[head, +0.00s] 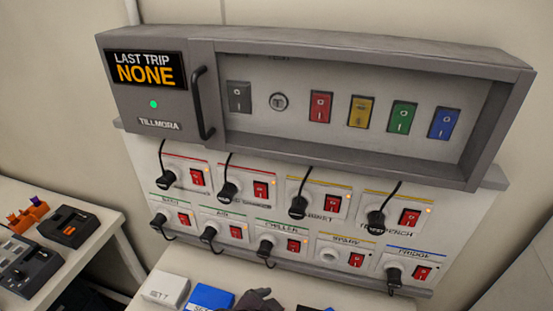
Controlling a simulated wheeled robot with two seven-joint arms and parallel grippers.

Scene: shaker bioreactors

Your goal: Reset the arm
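No arm or gripper of mine can be made out with certainty in the head view. A dark grey shape (258,299) is cut off by the bottom edge, beside a blue box; I cannot tell what it is. The wall unit (160,123) carries a display (146,70) reading "LAST TRIP NONE" and a lit green light (154,104). Its recessed panel holds a grey switch (239,97), a round key-like knob (278,102), and red (319,107), yellow (361,111), green (402,117) and blue (444,123) switches.
Below hangs a white socket board (140,170) with two rows of red switches and black plugs; the spare socket (328,255) has no plug. A white box (166,290) and blue box (208,298) stand below. A side table (97,213) at left carries dark devices and orange pieces.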

